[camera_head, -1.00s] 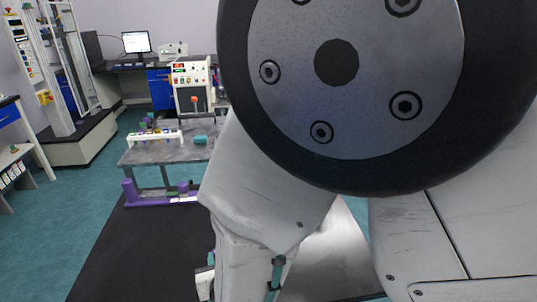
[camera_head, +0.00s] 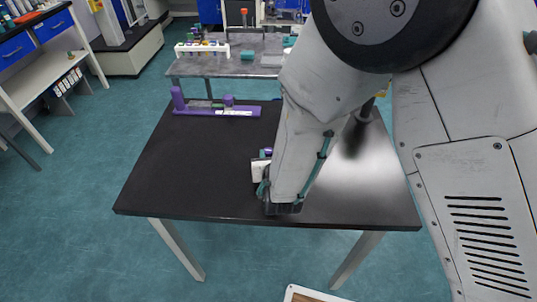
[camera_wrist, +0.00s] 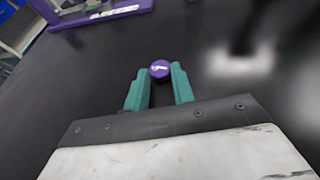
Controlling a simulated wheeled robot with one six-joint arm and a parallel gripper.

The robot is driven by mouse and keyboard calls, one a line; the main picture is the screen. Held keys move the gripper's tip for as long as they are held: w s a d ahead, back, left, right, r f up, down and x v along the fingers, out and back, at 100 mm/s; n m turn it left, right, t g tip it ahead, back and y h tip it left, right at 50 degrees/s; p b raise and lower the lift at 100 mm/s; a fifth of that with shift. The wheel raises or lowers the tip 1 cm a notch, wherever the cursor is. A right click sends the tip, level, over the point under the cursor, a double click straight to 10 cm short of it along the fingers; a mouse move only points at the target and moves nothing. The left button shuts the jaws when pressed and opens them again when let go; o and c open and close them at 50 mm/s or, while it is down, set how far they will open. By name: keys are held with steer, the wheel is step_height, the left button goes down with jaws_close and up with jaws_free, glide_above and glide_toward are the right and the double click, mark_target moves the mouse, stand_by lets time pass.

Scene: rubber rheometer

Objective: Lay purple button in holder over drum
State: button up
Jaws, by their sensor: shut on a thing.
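The purple button (camera_wrist: 160,69) is round with a white mark on its face. It sits between the tips of the teal fingers of my gripper (camera_wrist: 161,76), which is shut on it over the black table. In the head view my arm hides most of the gripper. A purple fixture (camera_head: 240,111) lies at the far left edge of the black table, with a raised post at its left end and a small block near its middle. Part of it also shows at the top left of the wrist view (camera_wrist: 103,15). I cannot make out which part is the holder or the drum.
The black table (camera_head: 185,170) is mostly clear between my gripper and the fixture. Behind it, a grey table (camera_head: 215,66) carries a white rack (camera_head: 202,48) with several coloured pieces and a teal block (camera_head: 247,55). A white bench (camera_head: 50,75) stands at the left.

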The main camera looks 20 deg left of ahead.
steer(key=shift+f, duration=0.15)
steer(key=o, duration=1)
steer(key=shift+c, duration=0.2)
